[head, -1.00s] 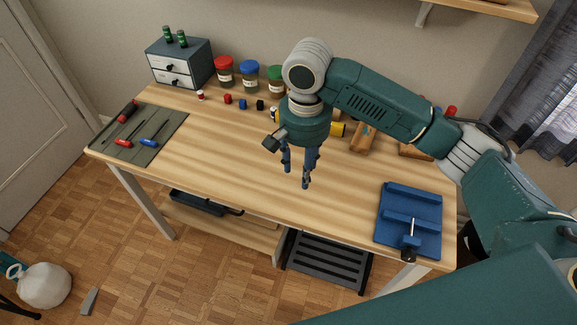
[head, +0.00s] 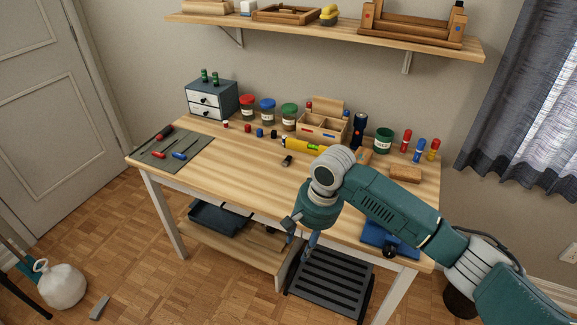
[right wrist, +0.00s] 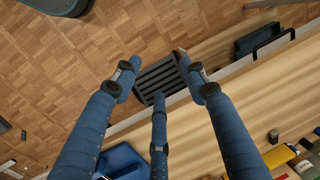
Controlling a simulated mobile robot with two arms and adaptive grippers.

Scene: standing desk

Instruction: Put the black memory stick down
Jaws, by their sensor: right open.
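The black memory stick (head: 287,160) lies on the wooden desktop in the head view, in front of the left end of the yellow level. My right gripper (head: 302,245) hangs over the desk's front edge, nearer to me than the stick and apart from it. Its blue fingers are spread, and in the right wrist view (right wrist: 158,95) nothing is between them. My left gripper is not in view.
A yellow level (head: 303,145), a wooden organiser (head: 322,130) and several jars stand along the back. A green mat (head: 178,152) with tools lies at the left. A blue fixture (head: 375,236) is partly hidden by my arm. The desk's left-middle is clear.

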